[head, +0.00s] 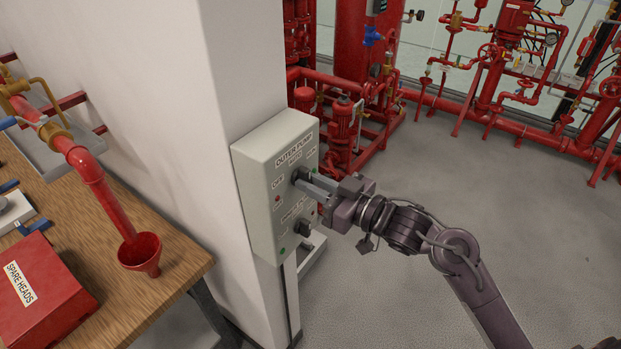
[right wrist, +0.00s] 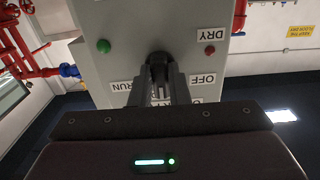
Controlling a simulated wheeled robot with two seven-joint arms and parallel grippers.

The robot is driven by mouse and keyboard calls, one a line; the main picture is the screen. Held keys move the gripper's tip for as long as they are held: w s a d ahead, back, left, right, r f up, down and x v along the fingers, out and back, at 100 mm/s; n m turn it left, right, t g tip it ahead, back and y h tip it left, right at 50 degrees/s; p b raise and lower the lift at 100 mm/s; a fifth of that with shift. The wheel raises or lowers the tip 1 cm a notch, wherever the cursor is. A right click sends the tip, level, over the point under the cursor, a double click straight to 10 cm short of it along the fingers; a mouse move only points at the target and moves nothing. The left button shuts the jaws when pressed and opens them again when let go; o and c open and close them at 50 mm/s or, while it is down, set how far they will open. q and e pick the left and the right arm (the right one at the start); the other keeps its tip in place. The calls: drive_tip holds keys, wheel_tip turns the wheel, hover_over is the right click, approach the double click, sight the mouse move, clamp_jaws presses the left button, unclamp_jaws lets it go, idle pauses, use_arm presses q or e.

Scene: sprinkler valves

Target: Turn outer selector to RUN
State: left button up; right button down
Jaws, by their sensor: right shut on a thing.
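The grey control box (head: 262,182) is fixed to the white pillar and is labelled OUTER PUMP at its top. The outer selector is a dark knob (head: 299,174) in its upper row, below the OFF, AUTO and RUN labels. My right gripper (head: 308,181) is shut on this knob. In the right wrist view the knob (right wrist: 158,66) sits between the two fingers. There the RUN label (right wrist: 121,86) is to the left and the OFF label (right wrist: 203,79) to the right. The fingers partly hide the middle label, and the knob's exact pointing is unclear. My left gripper is not in view.
A second dark knob (head: 303,228) sits lower on the same box, close below my gripper. A wooden bench (head: 165,262) with a red SPARE HEADS box (head: 45,290) stands at the left. Red pipework (head: 340,135) stands behind the box. The grey floor (head: 540,240) at the right is clear.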

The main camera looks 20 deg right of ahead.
drive_tip(key=m+p, duration=0.3)
drive_tip(key=p, duration=0.1)
drive_tip(key=shift+p, duration=0.3)
idle(0.4)
drive_tip(key=m+p, duration=0.3)
drive_tip(key=p, duration=0.2)
drive_tip(key=shift+m, duration=0.3)
idle(0.4)
